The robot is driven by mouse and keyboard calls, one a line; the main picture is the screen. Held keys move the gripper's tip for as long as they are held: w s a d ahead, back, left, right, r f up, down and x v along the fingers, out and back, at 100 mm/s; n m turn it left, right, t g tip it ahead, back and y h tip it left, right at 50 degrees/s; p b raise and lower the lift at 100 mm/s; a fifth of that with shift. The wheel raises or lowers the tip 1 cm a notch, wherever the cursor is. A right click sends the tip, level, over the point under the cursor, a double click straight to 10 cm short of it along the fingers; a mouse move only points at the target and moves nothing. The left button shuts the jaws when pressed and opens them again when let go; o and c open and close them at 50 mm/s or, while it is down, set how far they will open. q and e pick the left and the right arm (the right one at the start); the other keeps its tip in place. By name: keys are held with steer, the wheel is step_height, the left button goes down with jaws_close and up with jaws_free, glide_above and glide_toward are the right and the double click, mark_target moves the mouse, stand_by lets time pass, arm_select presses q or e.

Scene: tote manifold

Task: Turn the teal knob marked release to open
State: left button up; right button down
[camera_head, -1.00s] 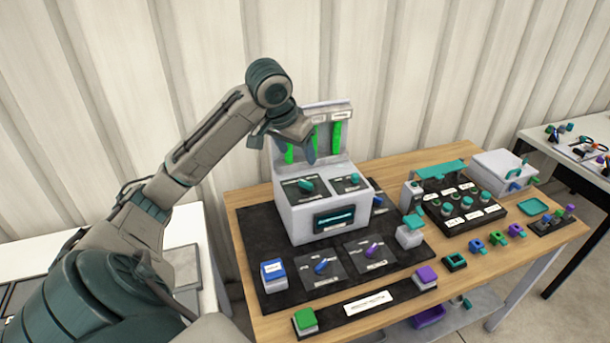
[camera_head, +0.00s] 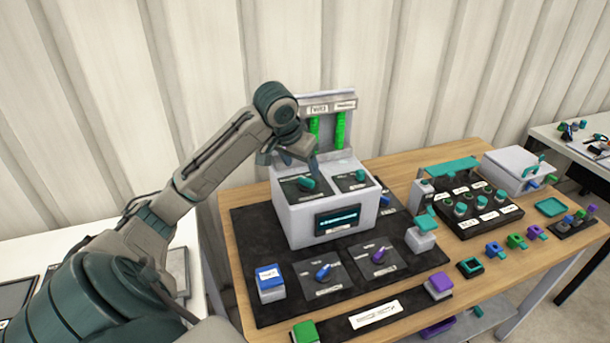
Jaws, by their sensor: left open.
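Two teal knobs sit on dark plates on top of the light grey box (camera_head: 290,222): a left knob (camera_head: 306,184) and a right knob (camera_head: 360,177). The print beside them is too small to read, so I cannot tell which is marked release. My left gripper (camera_head: 290,162) is open and empty, pointing down just above and behind the left knob. One finger shows close to that knob; whether they touch I cannot tell. My right gripper is not in view.
A back panel with green columns (camera_head: 340,130) rises behind the box. In front are a blue button (camera_head: 270,278), a blue knob (camera_head: 323,271) and a purple knob (camera_head: 379,255). A teal-topped switch (camera_head: 424,230) and a black button panel (camera_head: 468,205) stand to the right.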

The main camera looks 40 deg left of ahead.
mark_target(306, 179)
arm_select(q)
steer(key=x, duration=0.4)
steer(key=shift+w+a+f+p, duration=0.1)
steer(key=shift+w+f+p, duration=0.1)
steer(key=shift+f+p, duration=0.15)
steer(key=shift+w+f, duration=0.2)
steer(key=shift+f, duration=0.4)
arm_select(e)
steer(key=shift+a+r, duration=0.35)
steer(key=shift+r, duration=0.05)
